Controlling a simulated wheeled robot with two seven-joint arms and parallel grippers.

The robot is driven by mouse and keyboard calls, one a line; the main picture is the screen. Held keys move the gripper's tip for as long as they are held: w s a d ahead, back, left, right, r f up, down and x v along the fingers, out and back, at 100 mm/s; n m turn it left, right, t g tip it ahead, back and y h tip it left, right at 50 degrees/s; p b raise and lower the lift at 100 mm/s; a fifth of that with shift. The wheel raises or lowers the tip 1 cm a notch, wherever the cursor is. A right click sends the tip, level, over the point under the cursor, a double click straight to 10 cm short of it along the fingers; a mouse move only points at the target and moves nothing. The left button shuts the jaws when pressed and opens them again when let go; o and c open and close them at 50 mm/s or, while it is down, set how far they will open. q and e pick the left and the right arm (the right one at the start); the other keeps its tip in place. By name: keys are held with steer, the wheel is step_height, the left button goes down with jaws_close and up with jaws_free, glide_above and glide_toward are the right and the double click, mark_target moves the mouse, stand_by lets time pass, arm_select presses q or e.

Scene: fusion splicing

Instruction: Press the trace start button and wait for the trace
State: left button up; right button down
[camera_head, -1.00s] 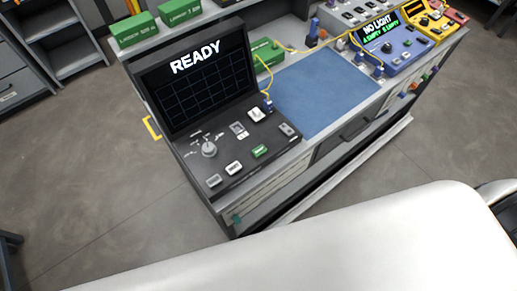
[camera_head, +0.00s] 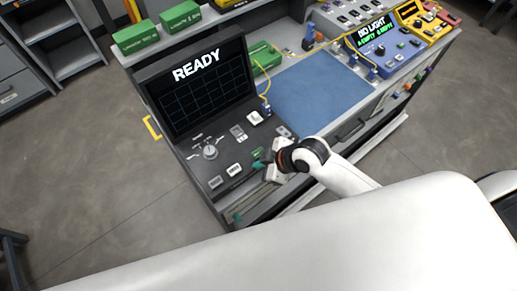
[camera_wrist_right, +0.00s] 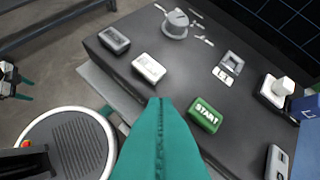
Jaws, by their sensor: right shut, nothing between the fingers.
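The trace unit (camera_head: 205,150) is a dark console with a raised screen (camera_head: 200,85) that reads READY over an empty grid. Its green START button (camera_wrist_right: 205,115) lies on the sloping panel; it also shows in the head view (camera_head: 257,153). My right gripper (camera_head: 258,165) is shut and empty, with its teal fingertips close to the button on the near side. In the right wrist view the shut fingertips (camera_wrist_right: 160,101) appear left of the button, with a visible gap in the picture. A small part of my left gripper (camera_wrist_right: 22,88) shows at the left edge, too small to judge.
White and grey buttons (camera_wrist_right: 149,68) and a knob (camera_wrist_right: 174,24) sit near START. A white switch (camera_wrist_right: 276,90) is to the right. A blue mat (camera_head: 318,95), a blue meter reading NO LIGHT (camera_head: 385,45) and yellow fibre lie further right.

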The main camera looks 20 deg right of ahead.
step_height(320, 180, up, 6)
steer(key=s+a+n+y, duration=0.1)
steer(key=a+n, duration=0.2)
steer(key=n, duration=0.1)
steer(key=r+n+y, duration=0.1)
steer(key=n+y, duration=0.1)
steer(key=n, duration=0.3)
glide_above(258, 153)
steer(key=d, duration=0.1)
steer(key=shift+s+d+r+g, duration=0.1)
steer(key=shift+s+d+g, duration=0.05)
steer(key=shift+s+g, duration=0.25)
steer(key=shift+w, duration=0.1)
steer(key=shift+h, duration=0.3)
step_height(258, 153, down, 8)
steer(key=b, duration=0.5)
steer(key=shift+r+b, duration=0.2)
steer(key=shift+b, duration=0.1)
steer(key=shift+f+b, duration=0.5)
steer(key=shift+f, duration=0.15)
steer(key=shift+f+b, duration=0.4)
